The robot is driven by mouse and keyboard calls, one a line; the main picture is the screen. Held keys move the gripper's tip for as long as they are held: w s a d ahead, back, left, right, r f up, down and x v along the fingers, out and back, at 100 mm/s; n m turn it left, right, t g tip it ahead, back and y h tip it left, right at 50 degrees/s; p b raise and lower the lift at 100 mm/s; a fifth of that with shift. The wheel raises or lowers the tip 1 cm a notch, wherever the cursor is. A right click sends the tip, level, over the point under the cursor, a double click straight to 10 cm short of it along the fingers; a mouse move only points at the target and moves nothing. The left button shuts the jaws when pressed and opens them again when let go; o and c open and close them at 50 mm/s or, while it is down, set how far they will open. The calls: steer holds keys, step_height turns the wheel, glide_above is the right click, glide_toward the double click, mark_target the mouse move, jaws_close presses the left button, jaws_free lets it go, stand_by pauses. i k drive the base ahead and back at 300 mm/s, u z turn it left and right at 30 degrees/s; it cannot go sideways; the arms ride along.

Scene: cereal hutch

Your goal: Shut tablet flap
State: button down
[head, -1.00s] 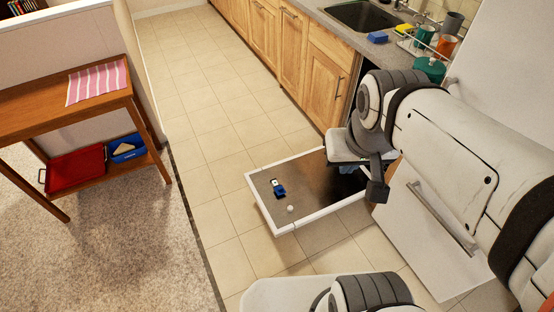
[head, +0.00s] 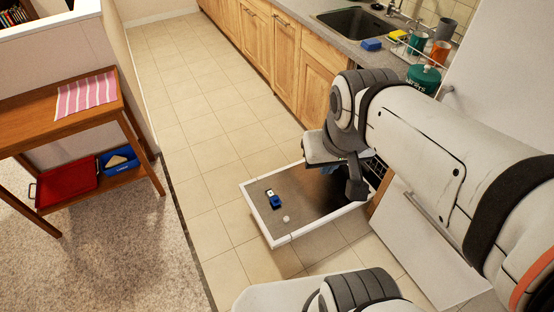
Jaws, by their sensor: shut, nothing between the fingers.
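The dishwasher door (head: 249,207) lies open and flat above the floor, its white rim around a dark grey inner face. A small blue and white piece (head: 275,199) sits on that inner face, probably the tablet compartment. It is too small to tell how its flap stands. A small round white spot (head: 286,219) is beside it. My gripper (head: 357,188) is over the right part of the door, right of the blue piece and apart from it. Its dark fingertip end points down and shows nothing held. My arm hides the door's hinge side and most of the dishwasher.
Wooden cabinets (head: 270,45) and a counter with a sink (head: 355,22) run along the back. A green canister (head: 424,79) stands on the counter. A wooden side table (head: 30,105) with a red tray (head: 66,183) is at left. The tiled floor left of the door is clear.

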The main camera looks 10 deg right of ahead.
mark_target(276, 200)
steer(key=i, duration=0.85)
steer(key=u, duration=0.05)
